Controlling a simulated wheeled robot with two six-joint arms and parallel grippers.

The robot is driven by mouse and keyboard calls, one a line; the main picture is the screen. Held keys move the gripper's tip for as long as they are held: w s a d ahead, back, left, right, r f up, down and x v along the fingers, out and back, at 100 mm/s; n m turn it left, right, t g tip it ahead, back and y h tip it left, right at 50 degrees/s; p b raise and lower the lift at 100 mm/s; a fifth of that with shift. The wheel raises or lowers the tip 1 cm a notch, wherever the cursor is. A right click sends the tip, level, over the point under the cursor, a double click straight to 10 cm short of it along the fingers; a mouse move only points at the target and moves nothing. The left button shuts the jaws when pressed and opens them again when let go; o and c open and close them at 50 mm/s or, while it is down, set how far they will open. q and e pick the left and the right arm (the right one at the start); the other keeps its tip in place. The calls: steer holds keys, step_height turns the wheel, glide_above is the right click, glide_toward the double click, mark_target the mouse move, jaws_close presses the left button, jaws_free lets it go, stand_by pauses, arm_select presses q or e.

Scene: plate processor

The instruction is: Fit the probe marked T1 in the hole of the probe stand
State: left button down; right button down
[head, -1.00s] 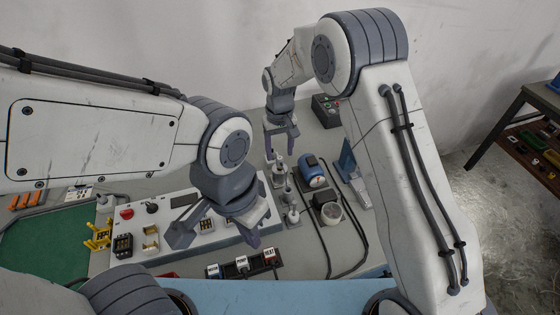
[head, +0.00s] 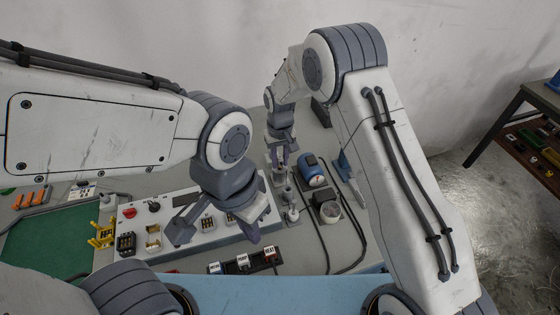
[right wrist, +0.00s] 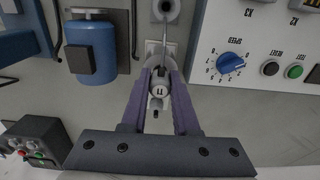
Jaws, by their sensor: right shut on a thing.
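My right gripper (head: 281,163) is shut on a pale probe (right wrist: 159,90), whose upside-down mark looks like T1 in the right wrist view. The fingers (right wrist: 159,82) press on its head from both sides. A thin metal rod runs from the probe toward the top of that view. A round grey piece with a dark centre (right wrist: 166,8), perhaps the probe stand, is at the top edge there. I cannot tell whether the rod is above it or in it. A small round-topped fixture (head: 291,214) stands nearer me in the head view. My left gripper (head: 215,238) is open and empty.
A blue motor-like unit (head: 312,170) stands close to the right of the right gripper, with black cables beside it. A white control panel (head: 180,243) lies under the left gripper. A dark labelled rack (head: 258,259) is at the front. A green mat (head: 45,240) is at left.

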step_height(320, 180, up, 9)
steer(key=shift+r+b, duration=0.1)
steer(key=shift+b, duration=0.8)
steer(key=s+d+r+p, duration=0.2)
steer(key=s+p, duration=0.5)
steer(key=p, duration=0.3)
step_height(320, 180, down, 7)
steer(key=b, duration=0.5)
steer(key=shift+s+d+r, duration=0.15)
steer(key=shift+d+r, duration=0.05)
stand_by(0.6)
steer(key=shift+f+b, duration=1.8)
steer(key=shift+f, duration=0.85)
stand_by(0.3)
steer(key=c, duration=0.6)
jaws_free()
